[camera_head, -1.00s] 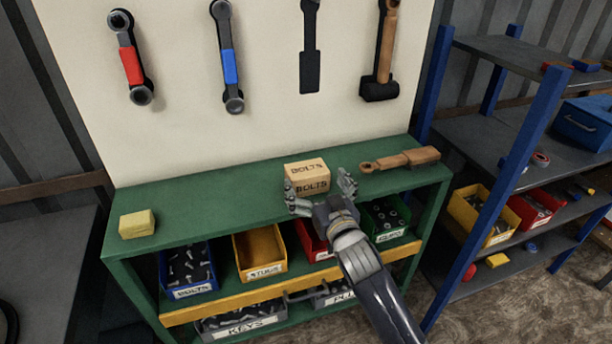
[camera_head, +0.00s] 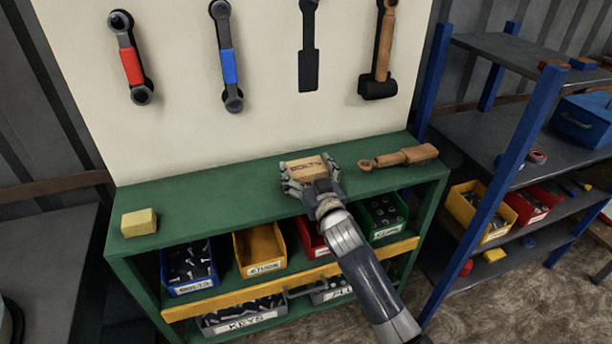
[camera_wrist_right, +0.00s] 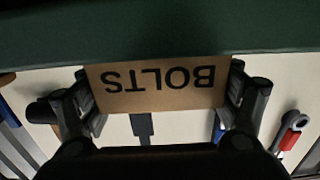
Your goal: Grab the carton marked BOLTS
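The carton marked BOLTS (camera_head: 307,168) is a small brown box on the green bench top. My right gripper (camera_head: 311,174) is at it, with one finger on each side. In the right wrist view the carton (camera_wrist_right: 160,88) fills the space between the fingers, its lettering upside down. I see no clear gap at its sides there, but I cannot tell whether the fingers press on it. The carton seems to rest on the bench. Its front is mostly hidden by the hand in the head view. My left gripper is not in view.
A wooden-handled tool (camera_head: 398,157) lies just right of the carton. A yellow block (camera_head: 139,222) sits at the bench's left end. Bins, including a blue one (camera_head: 190,287) labelled BOLTS, stand below the green bench top (camera_head: 215,200). A pegboard with hanging tools rises behind.

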